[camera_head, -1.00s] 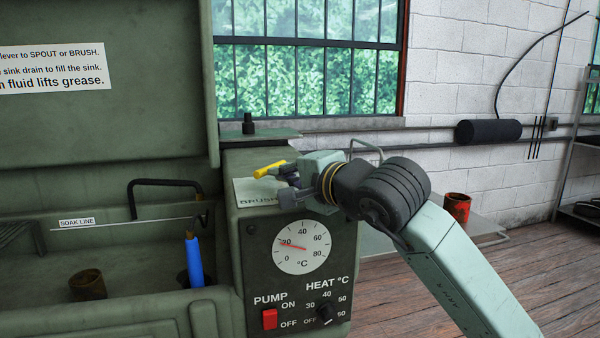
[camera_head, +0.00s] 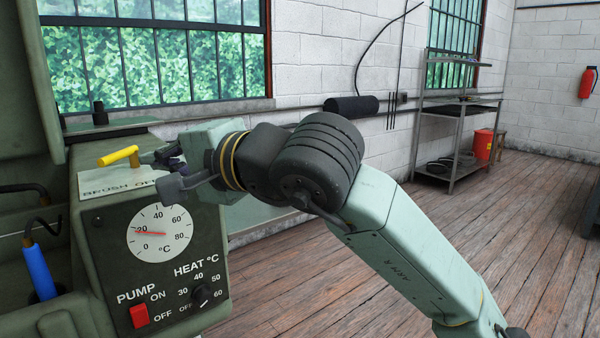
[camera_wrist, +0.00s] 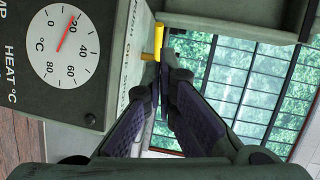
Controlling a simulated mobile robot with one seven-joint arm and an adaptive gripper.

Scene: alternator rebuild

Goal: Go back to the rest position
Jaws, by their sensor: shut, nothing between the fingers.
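My gripper (camera_head: 168,158) is at the top of the green washer's control box, close to the yellow lever (camera_head: 118,156) by the BRUSH label. In the wrist view my gripper (camera_wrist: 160,68) has its fingers together with nothing held between them. The yellow lever (camera_wrist: 158,40) shows just beyond the fingertips there; I cannot tell whether they touch it. My arm reaches in from the lower right in the head view, and its wrist hides part of the box's right side.
The control box carries a temperature dial (camera_head: 160,233), a red pump switch (camera_head: 139,316) and a heat knob (camera_head: 201,295). A blue-handled brush (camera_head: 38,270) stands at left. A metal shelf (camera_head: 452,110) and a red bucket (camera_head: 483,144) stand at the back right. The wooden floor (camera_head: 300,290) between is open.

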